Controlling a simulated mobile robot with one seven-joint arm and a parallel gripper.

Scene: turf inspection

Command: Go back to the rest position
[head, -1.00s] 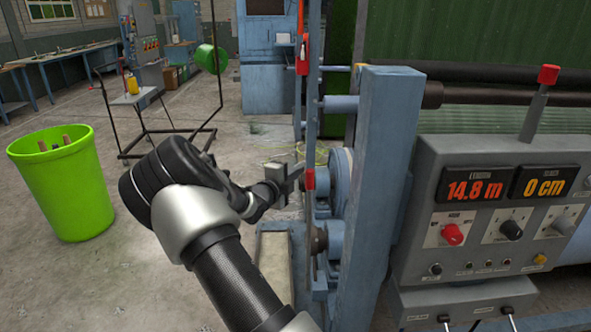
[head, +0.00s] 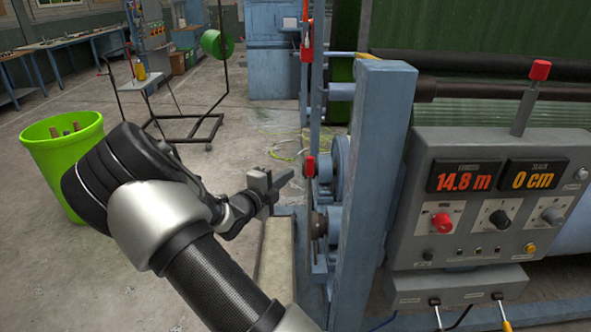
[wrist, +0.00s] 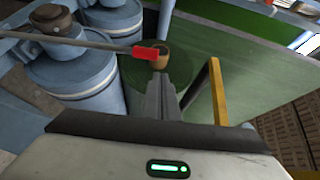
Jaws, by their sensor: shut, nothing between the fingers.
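My gripper (head: 283,180) is shut and empty in the head view, at the end of my arm in the lower middle. It is left of the blue machine frame (head: 377,170) and apart from the red-tipped lever (head: 310,166). In the wrist view my gripper (wrist: 163,92) shows closed fingers at the centre. There a red tip (wrist: 146,53) on a metal rod appears just beyond the fingers; I cannot tell the exact gap between them.
A control panel (head: 470,235) reading 14.8 m and 0 cm stands at the right. A green bin (head: 65,175) stands at the left, partly behind my arm. A yellow bar (wrist: 217,90) is right of the fingers in the wrist view. Open concrete floor lies behind my arm.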

